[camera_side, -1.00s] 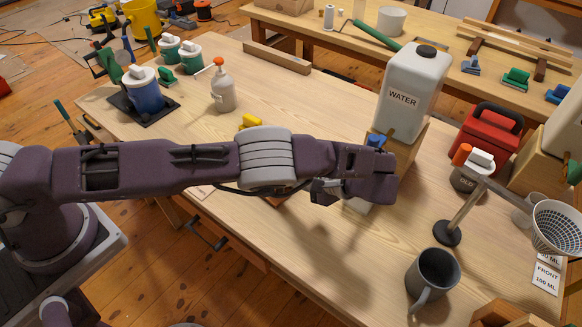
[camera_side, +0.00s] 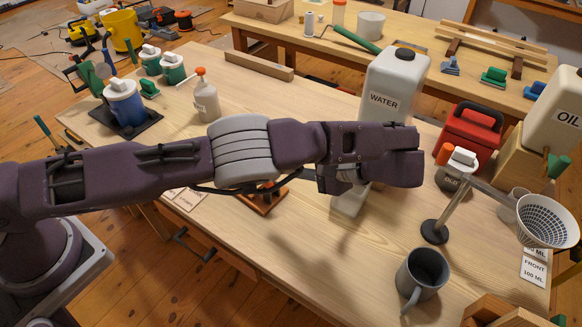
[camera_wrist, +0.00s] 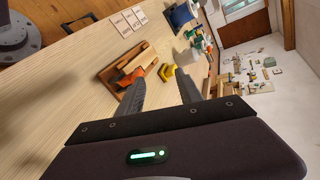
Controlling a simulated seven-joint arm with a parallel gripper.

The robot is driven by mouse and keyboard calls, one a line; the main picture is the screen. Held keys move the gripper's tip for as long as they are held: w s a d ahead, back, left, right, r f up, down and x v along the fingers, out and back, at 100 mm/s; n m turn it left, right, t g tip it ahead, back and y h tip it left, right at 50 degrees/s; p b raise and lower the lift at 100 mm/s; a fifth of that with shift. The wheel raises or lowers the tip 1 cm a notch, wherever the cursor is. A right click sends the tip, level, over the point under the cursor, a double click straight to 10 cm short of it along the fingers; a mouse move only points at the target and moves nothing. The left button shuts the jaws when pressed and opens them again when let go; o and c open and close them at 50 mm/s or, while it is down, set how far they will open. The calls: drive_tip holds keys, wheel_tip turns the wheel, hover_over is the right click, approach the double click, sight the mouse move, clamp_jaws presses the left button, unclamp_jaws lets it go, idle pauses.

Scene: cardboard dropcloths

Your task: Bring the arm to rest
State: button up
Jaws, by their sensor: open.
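My gripper (camera_wrist: 160,92) is open in the wrist view, its two dark fingers apart with nothing held between them. Beyond the fingers lie the wooden tabletop, a wooden block on a reddish-brown stand (camera_wrist: 130,68) and a small yellow thing (camera_wrist: 167,71); the fingers look apart from them. In the side view my arm stretches across the table, its wrist end in front of the white WATER tank (camera_side: 388,85), hiding the tank's lower part. The fingers cannot be made out clearly there.
A grey mug (camera_side: 422,276), a stand with a perforated cone (camera_side: 545,221) and a red case (camera_side: 470,132) are right of my wrist. A spray bottle (camera_side: 205,98) and blue jar (camera_side: 124,103) stand at the back left. The table's front middle is fairly clear.

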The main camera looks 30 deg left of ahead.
drive_tip(key=shift+r, duration=0.1)
drive_tip(key=s+a+r+n+g+h, duration=0.1)
drive_tip(key=s+a+r+n+h, duration=0.15)
drive_tip(key=a+r+h, duration=0.5)
drive_tip(key=s+a+r+n+g+h, duration=0.15)
drive_tip(key=s+a+r, duration=0.3)
drive_tip(key=r, duration=0.65)
drive_tip(key=s+a+r+t+h, duration=0.1)
drive_tip(key=s+t+h, duration=0.2)
drive_tip(key=s, duration=1.7)
drive_tip(key=t, duration=0.4)
drive_tip(key=shift+a+r+n+h, duration=0.3)
drive_tip(key=shift+a+r, duration=0.05)
drive_tip(key=shift+a, duration=0.05)
